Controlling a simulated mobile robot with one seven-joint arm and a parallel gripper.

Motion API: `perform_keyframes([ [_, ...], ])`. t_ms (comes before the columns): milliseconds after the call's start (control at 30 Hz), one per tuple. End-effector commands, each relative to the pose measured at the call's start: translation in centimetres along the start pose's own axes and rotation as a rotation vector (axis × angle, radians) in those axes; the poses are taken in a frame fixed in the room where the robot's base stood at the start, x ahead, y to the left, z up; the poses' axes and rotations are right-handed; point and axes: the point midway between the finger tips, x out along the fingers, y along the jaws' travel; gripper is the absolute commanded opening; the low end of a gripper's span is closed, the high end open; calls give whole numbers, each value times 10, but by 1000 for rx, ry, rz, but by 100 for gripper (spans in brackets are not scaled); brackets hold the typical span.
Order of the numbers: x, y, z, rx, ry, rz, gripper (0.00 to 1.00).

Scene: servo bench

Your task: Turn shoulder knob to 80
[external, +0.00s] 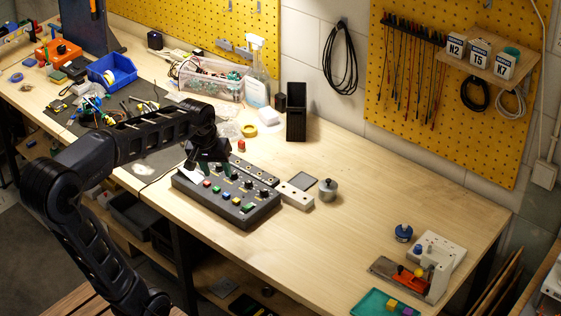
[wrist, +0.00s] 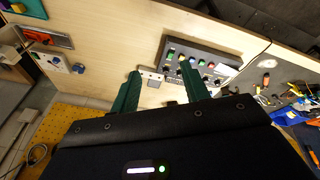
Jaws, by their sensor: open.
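A dark grey control box (external: 216,207) lies on the wooden bench, with a row of coloured buttons and several black knobs on its top. It also shows in the wrist view (wrist: 202,48), beyond my fingers. The knob labels are too small to read, so I cannot tell which knob is the shoulder one. My gripper (external: 211,170) is over the back left part of the box and hides part of it. In the wrist view my gripper (wrist: 159,70) has its two green fingers wide apart with nothing between them. I cannot tell that any knob is touched.
A pale block (external: 296,196) and a grey round weight (external: 328,191) stand just right of the box. A black bin (external: 296,122), yellow tape ring (external: 249,131) and spray bottle (external: 257,80) stand behind. Bench to the right is mostly clear up to a white socket unit (external: 440,250).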

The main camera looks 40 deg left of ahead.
Motion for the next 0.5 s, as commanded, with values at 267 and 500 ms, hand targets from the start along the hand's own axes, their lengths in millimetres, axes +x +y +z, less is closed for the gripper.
perform_keyframes([
  [267,27,-8,-78,-242,-50,-36,46],
  [500,60,-24,-141,-450,-84,-74,46],
])
